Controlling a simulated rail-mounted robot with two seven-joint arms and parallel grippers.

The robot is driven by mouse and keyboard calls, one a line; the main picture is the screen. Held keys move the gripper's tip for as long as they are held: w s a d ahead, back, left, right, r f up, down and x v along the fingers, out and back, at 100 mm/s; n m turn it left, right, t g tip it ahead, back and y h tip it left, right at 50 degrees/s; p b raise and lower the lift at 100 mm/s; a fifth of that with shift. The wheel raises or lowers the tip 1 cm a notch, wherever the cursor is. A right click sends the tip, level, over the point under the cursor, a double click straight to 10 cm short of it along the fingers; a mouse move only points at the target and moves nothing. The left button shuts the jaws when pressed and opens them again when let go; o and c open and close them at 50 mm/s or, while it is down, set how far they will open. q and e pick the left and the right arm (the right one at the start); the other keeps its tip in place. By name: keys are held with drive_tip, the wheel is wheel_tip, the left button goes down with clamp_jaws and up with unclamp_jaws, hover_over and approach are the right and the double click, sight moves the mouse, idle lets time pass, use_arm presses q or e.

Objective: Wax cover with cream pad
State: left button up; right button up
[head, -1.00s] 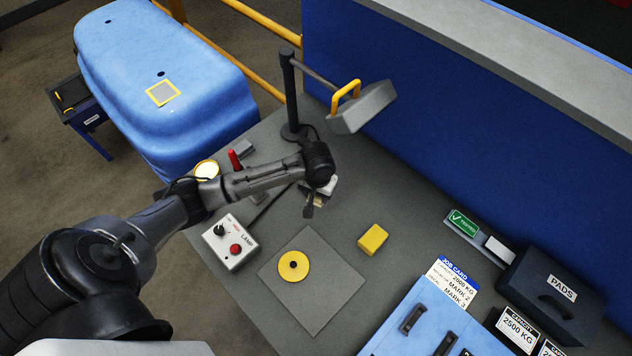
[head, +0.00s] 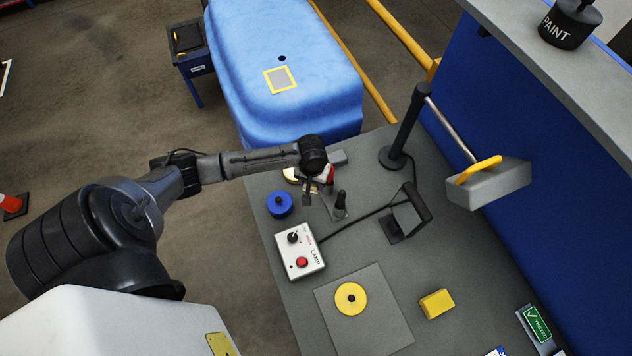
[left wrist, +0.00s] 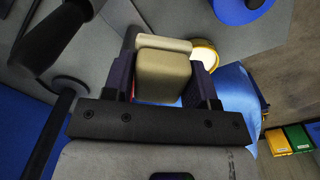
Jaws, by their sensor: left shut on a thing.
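My left gripper (head: 316,192) is shut on the cream pad (left wrist: 163,78), a tan block with a paler edge between the fingers in the left wrist view. In the head view the gripper mostly hides the pad. An open round tin with pale contents (head: 291,175) stands just left of the gripper, partly hidden by it; it also shows beside the fingers in the left wrist view (left wrist: 204,54). The cover (head: 300,50) is a large glossy blue shell beyond the bench, with a yellow-framed square patch (head: 281,80) on its top. My right gripper is out of view.
A blue round pot (head: 279,204), lamp switch box (head: 299,250), upright black handle (head: 340,204) and black-handled block (head: 405,217) stand nearby. A yellow disc (head: 350,299) lies on a grey mat (head: 385,325), a yellow block (head: 437,304) beside it. A lamp (head: 490,185) overhangs the right.

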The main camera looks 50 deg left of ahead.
use_arm(q)
drive_tip(key=shift+m, duration=0.4)
drive_tip(key=a+f, duration=0.1)
drive_tip(key=a, duration=0.3)
drive_tip(key=w+a+f, duration=0.1)
drive_tip(key=a+f, duration=0.1)
drive_tip(key=a, duration=0.2)
drive_tip(key=a+f, duration=0.1)
drive_tip(key=a, duration=0.4)
drive_tip(key=shift+w+f, duration=0.25)
drive_tip(key=shift+w, duration=0.05)
wheel_tip(320, 180, down, 6)
drive_tip(key=b, duration=0.6)
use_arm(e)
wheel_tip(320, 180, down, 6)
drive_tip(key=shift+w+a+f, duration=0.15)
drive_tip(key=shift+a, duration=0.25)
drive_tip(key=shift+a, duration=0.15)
use_arm(q)
drive_tip(key=shift+f+b, duration=0.45)
drive_tip(key=shift+f, duration=0.05)
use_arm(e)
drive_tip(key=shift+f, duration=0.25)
use_arm(q)
drive_tip(key=shift+p, duration=0.3)
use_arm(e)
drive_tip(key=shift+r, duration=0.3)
use_arm(q)
drive_tip(key=shift+f, duration=0.1)
idle(0.3)
